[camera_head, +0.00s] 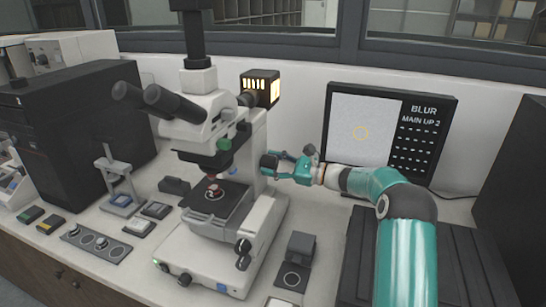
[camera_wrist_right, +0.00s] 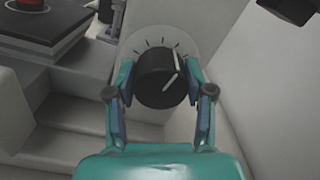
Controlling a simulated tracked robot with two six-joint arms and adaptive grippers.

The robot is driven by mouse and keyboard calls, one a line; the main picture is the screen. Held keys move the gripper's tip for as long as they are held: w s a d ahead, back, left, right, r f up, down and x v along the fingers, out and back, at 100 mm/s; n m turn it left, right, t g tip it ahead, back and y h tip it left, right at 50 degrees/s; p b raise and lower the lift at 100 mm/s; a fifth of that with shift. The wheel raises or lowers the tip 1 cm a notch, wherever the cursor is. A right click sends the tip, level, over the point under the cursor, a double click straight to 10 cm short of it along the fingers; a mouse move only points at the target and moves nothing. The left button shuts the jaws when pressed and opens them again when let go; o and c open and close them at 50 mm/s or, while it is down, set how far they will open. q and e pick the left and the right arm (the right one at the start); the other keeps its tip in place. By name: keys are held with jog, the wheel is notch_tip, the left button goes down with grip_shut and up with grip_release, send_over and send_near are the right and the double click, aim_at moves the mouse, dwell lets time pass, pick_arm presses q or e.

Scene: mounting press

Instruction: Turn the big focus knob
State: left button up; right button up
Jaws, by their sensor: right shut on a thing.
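The big focus knob (camera_wrist_right: 158,78) is black with a white pointer line, on a pale dial with tick marks. In the wrist view it sits between the fingers of my right gripper (camera_wrist_right: 160,97), which is shut on it from both sides. The pointer leans up and slightly right. In the head view my right gripper (camera_head: 285,166) reaches from the right to the side of the microscope (camera_head: 257,160); the fingers hide most of the knob there. The monitor (camera_head: 390,130) reads "BLUR" and "MAIN UP 2" beside a grey picture with a yellow circle. My left gripper is not seen.
The microscope stage (camera_head: 222,207) lies left of my right gripper. A black box (camera_head: 75,125) stands at the left, with small blocks and a knob panel (camera_head: 97,243) before it. A small grey device (camera_head: 299,247) stands right of the base.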

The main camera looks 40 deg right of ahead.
jog(key=m+p, duration=0.3)
jog(key=m, duration=0.1)
jog(key=shift+d, duration=0.1)
jog(key=m+p, duration=0.3)
jog(key=shift+m, duration=0.3)
jog(key=m+p, duration=0.3)
jog(key=m, duration=0.1)
jog(key=shift+f, duration=0.15)
jog(key=shift+f+m+p, duration=0.15)
jog(key=shift+m+p, duration=0.4)
jog(key=shift+m, duration=0.35)
jog(key=shift+f, duration=0.1)
jog(key=o, duration=1)
jog(key=shift+o, duration=0.8)
jog(key=shift+d, duration=0.1)
jog(key=shift+w+r, duration=0.1)
jog(key=shift+r, duration=0.1)
